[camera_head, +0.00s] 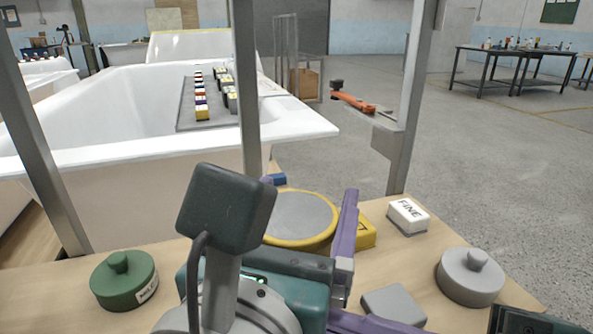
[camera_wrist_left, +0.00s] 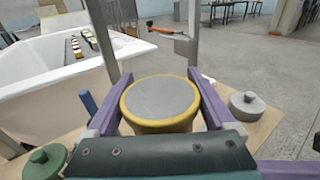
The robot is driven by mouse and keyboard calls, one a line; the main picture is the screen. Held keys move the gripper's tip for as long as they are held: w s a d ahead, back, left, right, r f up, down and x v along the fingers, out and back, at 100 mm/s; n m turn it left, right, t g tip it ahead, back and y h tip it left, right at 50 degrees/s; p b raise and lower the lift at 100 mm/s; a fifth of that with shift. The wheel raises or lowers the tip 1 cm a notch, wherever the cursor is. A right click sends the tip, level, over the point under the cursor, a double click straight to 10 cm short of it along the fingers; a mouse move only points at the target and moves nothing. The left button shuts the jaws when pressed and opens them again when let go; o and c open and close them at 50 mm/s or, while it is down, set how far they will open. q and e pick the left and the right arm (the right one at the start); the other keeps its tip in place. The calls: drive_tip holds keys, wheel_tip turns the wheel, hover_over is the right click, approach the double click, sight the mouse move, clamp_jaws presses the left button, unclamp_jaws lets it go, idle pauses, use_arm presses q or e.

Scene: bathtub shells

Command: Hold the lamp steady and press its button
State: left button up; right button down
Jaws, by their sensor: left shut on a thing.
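A round yellow-sided thing (camera_head: 300,216) with a flat grey top, which I take to be the lamp, stands over the wooden table in the head view. It fills the middle of the left wrist view (camera_wrist_left: 160,100). My left gripper (camera_head: 310,188) is shut on it, one purple finger along each side; the fingers also show in the left wrist view (camera_wrist_left: 160,76). No button can be made out on the parts I see. A purple bar at the bottom, probably a finger of my right gripper (camera_head: 372,322), is cut off by the frame.
On the table (camera_head: 50,298) are a green knobbed weight (camera_head: 124,281), a grey knobbed weight (camera_head: 470,277), a white block marked FINE (camera_head: 407,215), a grey block (camera_head: 393,305) and a yellow block (camera_head: 366,232). Metal posts (camera_head: 245,90) rise in front of a white bathtub (camera_head: 120,155).

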drive_tip(key=shift+w, duration=0.15)
idle(0.3)
drive_tip(key=shift+w+a, duration=0.15)
drive_tip(key=shift+w, duration=0.25)
idle(0.5)
drive_tip(key=shift+s, duration=0.55)
drive_tip(key=s+d, duration=0.2)
drive_tip(key=s, duration=0.3)
drive_tip(key=shift+s, duration=0.35)
